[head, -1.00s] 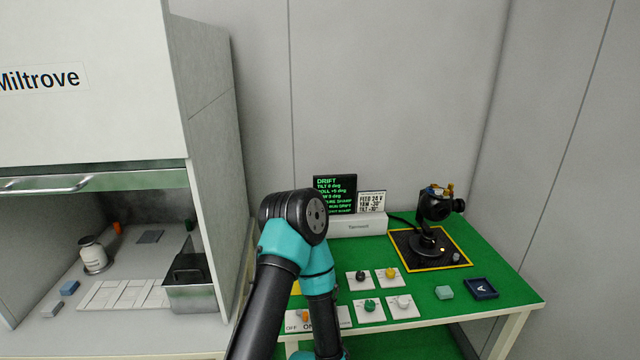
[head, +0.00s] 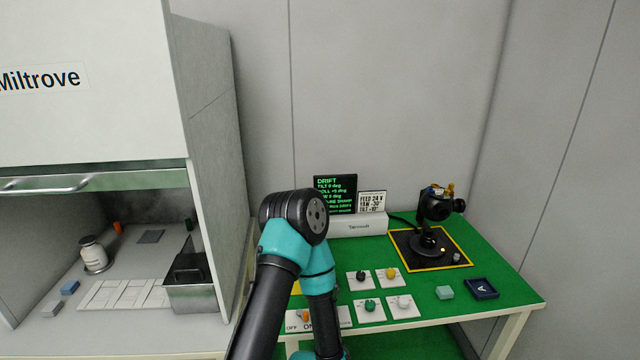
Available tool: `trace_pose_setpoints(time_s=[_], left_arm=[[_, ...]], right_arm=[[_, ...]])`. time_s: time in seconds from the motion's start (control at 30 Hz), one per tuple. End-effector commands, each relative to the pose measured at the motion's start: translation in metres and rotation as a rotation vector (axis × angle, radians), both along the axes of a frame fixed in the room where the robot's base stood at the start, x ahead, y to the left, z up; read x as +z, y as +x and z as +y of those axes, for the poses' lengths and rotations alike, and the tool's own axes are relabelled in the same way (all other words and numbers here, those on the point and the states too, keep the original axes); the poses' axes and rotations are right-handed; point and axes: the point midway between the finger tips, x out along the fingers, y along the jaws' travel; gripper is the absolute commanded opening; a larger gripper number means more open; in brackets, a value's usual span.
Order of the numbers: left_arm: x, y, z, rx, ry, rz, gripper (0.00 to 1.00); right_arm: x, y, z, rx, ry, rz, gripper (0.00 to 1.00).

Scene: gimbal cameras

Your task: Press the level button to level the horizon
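The gimbal camera (head: 436,208) stands on a black pad with a yellow border (head: 459,263) on the green table. Several small white plates carry round controls: black (head: 361,275), yellow (head: 391,273), green (head: 370,305) and white (head: 404,302). Their labels are too small to read, so I cannot tell which is the level button. A black screen (head: 335,195) shows green text headed DRIFT, with a roll line that seems to read +5 deg. One black and teal arm of mine bends down in front of the table; its gripper is below the frame. My other gripper is not visible.
A white box (head: 358,226) with a FEED 24 V card (head: 372,203) stands at the back. An OFF/ON switch plate (head: 343,317) is partly behind my arm. A pale green block (head: 444,292) and a dark blue A tray (head: 482,289) sit right. A hood (head: 209,150) stands left.

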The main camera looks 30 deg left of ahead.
Motion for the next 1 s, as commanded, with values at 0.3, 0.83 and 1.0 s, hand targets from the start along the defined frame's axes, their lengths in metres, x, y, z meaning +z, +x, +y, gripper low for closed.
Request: trace_pose_setpoints(time_s=[0.3,0.83,1.0], left_arm=[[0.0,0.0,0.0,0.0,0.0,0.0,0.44],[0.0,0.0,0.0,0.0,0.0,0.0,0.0],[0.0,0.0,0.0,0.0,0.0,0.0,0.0]], right_arm=[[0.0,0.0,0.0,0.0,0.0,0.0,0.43],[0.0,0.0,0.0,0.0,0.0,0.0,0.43],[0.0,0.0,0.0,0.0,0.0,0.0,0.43]])
